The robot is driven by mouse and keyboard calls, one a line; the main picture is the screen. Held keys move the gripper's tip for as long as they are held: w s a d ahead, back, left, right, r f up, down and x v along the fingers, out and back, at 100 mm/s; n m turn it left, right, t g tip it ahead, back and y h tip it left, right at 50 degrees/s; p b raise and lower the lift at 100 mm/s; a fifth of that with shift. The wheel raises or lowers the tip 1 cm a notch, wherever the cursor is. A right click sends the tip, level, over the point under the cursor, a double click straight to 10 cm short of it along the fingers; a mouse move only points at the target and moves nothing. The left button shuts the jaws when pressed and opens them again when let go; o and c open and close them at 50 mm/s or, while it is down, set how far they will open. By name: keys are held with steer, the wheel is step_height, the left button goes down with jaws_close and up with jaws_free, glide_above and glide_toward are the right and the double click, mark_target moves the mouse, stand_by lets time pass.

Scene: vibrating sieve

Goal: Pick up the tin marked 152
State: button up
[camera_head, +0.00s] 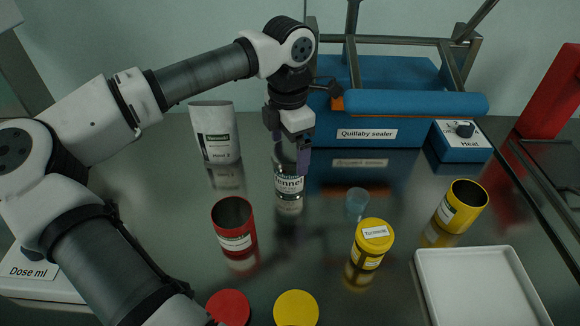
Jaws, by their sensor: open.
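No marking 152 can be read on any tin from here. My gripper (289,152) is open, pointing down, with its purple fingers at the upper part of a clear jar (289,186) whose label seems to end in "nnel". I cannot tell whether the fingers touch it. An open red tin (234,229) with a white label stands left of and nearer than the jar. An open yellow tin (461,207) stands at right. A lidded yellow tin (371,245) with a label on top stands front right of the jar.
A small blue cup (357,203) stands between jar and yellow tins. A white tray (478,288) lies front right. Red (228,307) and yellow (296,308) lids lie in front. A blue sealer (400,104) and heat box (461,141) stand behind. A dosing scale (30,273) is at left.

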steer(key=shift+f, duration=1.95)
steer(key=c, duration=1.1)
steer(key=shift+c, duration=0.5)
steer(key=shift+r, duration=0.2)
